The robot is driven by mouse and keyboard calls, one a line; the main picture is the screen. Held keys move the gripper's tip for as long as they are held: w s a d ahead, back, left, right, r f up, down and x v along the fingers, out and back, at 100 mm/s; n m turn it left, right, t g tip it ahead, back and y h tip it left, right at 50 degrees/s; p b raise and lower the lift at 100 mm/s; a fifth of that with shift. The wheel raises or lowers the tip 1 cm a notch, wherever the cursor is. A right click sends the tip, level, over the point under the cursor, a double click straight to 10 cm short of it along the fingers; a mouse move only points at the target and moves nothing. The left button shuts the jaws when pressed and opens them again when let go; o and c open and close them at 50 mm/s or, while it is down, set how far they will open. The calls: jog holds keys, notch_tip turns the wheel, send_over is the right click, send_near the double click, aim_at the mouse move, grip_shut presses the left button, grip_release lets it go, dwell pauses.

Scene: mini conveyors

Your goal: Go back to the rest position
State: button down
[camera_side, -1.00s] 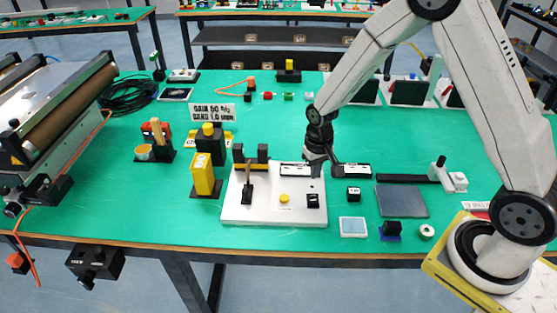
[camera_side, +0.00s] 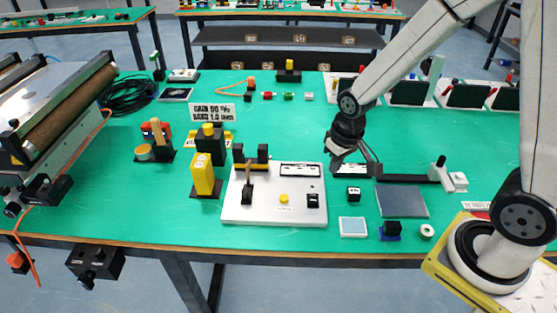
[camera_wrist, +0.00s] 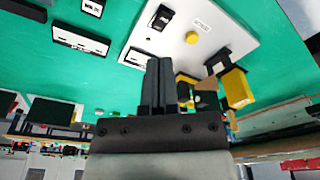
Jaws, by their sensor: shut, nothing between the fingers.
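My gripper (camera_side: 338,161) hangs at the end of my arm over the green table, just right of the white control panel (camera_side: 240,210) in the side view. In the wrist view my gripper (camera_wrist: 158,62) shows its two dark fingers together, with nothing between them. The panel (camera_wrist: 222,18) also shows there, with a yellow button (camera_wrist: 192,38) and a black switch (camera_wrist: 160,17). In the side view my arm partly covers the table behind the gripper.
A yellow block (camera_side: 203,176) stands left of the panel. A grey pad (camera_side: 402,201), a small black cube (camera_side: 353,194) and a black-and-blue part (camera_side: 391,229) lie to the right. A roller conveyor (camera_side: 70,105) fills the left side.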

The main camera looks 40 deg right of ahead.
jog(key=s+r+n+t, duration=0.1)
jog(key=s+r, duration=0.2)
jog(key=s, duration=0.3)
jog(key=shift+a, duration=0.4)
dwell(0.7)
